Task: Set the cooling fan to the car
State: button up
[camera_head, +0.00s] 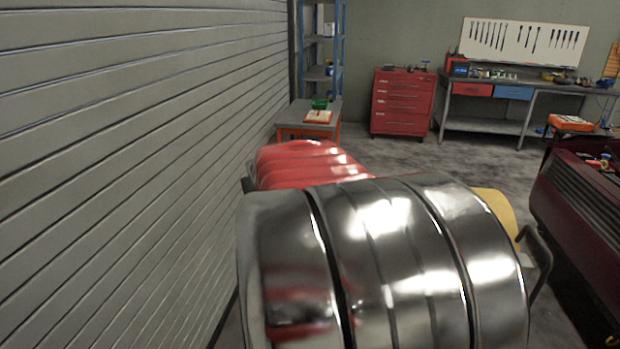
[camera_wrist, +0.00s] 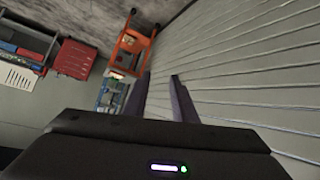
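No cooling fan or whole car can be made out for sure. A large shiny chrome drum-shaped body (camera_head: 390,260) fills the lower middle of the head view, with a red ribbed one (camera_head: 305,165) behind it. I cannot tell whether either is the fan. A dark red body with a black slatted panel (camera_head: 585,210) is cut off at the right edge; I cannot tell whether it is the car. My gripper (camera_wrist: 160,98) shows in the wrist view, its two dark fingers apart with nothing between them. It is not seen in the head view.
A grey slatted shutter wall (camera_head: 120,150) runs along the left. An orange-legged table (camera_head: 308,128), a blue shelf rack (camera_head: 339,50), a red drawer cabinet (camera_head: 402,102) and a workbench (camera_head: 480,126) stand at the back. Open floor (camera_head: 455,158) lies before them.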

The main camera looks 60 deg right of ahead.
jog(key=a+n+y, duration=0.2)
jog(key=a, duration=1.3)
jog(key=s+a+f+n+y, duration=0.1)
jog(key=s+a+f+y, duration=0.1)
jog(key=s+a, duration=0.3)
jog(key=s+a+f+n+g+y, duration=0.1)
jog(key=s+a, duration=0.4)
jog(key=a, duration=0.7)
jog(key=s+a+f+n+g+y, duration=0.1)
jog(key=s+a+f+n+y, duration=0.1)
jog(key=s+a, duration=0.3)
jog(key=a+n, duration=0.1)
jog(key=a, duration=0.3)
jog(key=shift+s+f+y, duration=0.3)
jog(key=shift+s+y, duration=0.1)
jog(key=shift+a, duration=0.1)
